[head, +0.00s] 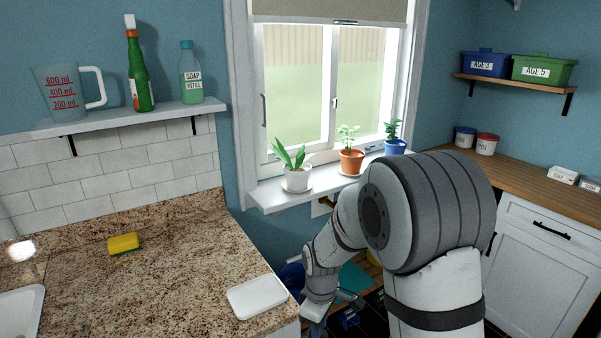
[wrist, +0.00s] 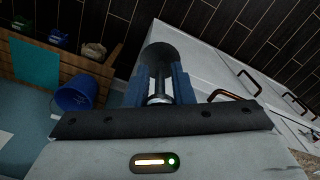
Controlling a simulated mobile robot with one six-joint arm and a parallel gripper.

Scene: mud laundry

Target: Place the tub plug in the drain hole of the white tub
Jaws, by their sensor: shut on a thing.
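In the wrist view my gripper (wrist: 160,82) has its blue fingers closed around the stem of a dark, round-headed plug (wrist: 160,56). A metal ring shows between the fingers. In the head view my gripper (head: 314,326) is low beyond the counter's right edge, mostly cut off by the frame, and the plug cannot be made out there. A white basin (head: 22,308) is cut off at the lower left; I cannot tell whether it is the white tub. No drain hole is visible.
The granite counter (head: 170,265) holds a yellow sponge (head: 123,244) and a white dish (head: 258,296) near its right edge. Potted plants stand on the windowsill (head: 270,197). A blue bucket (wrist: 76,95) and white cabinets (wrist: 215,65) show in the wrist view.

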